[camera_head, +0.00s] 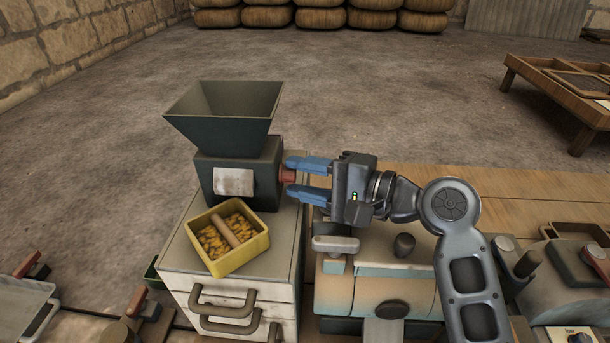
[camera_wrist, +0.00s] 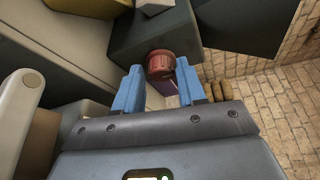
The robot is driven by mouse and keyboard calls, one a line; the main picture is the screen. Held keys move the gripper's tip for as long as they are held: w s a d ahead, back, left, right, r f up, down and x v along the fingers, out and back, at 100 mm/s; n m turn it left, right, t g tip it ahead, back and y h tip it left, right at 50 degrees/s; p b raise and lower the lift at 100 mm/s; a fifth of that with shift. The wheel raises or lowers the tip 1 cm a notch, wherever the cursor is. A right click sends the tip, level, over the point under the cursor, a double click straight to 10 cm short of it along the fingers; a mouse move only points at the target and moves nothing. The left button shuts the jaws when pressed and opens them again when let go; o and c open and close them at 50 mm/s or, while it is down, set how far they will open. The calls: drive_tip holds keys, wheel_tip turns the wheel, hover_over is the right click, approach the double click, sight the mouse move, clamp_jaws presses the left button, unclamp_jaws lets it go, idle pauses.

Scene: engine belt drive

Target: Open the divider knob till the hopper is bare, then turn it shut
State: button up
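The dark green hopper (camera_head: 225,115) sits on top of a divider box (camera_head: 240,172) with a pale plate on its front. I cannot see down to the hopper's bottom from here. The red knob (camera_head: 287,176) sticks out of the box's right side; in the wrist view the knob (camera_wrist: 160,64) lies between and just ahead of the blue fingertips. My gripper (camera_head: 302,179) comes from the right, its fingers apart above and below the knob's line. The wrist view shows my gripper (camera_wrist: 160,82) open, with a gap on each side of the knob.
A yellow box (camera_head: 232,262) with yellow-brown pieces and a wooden rod stands below the divider on the pale cabinet (camera_head: 178,255). A beige and teal machine (camera_head: 375,285) is under my arm. A wooden frame table (camera_head: 560,95) stands at right.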

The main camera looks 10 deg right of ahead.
drive_tip(key=shift+o, duration=1.1)
drive_tip(key=shift+d, duration=0.1)
drive_tip(key=b+v, duration=0.1)
drive_tip(key=v, duration=0.6)
drive_tip(key=shift+s+d+r, duration=0.1)
drive_tip(key=shift+s+d, duration=0.05)
drive_tip(key=shift+d, duration=0.15)
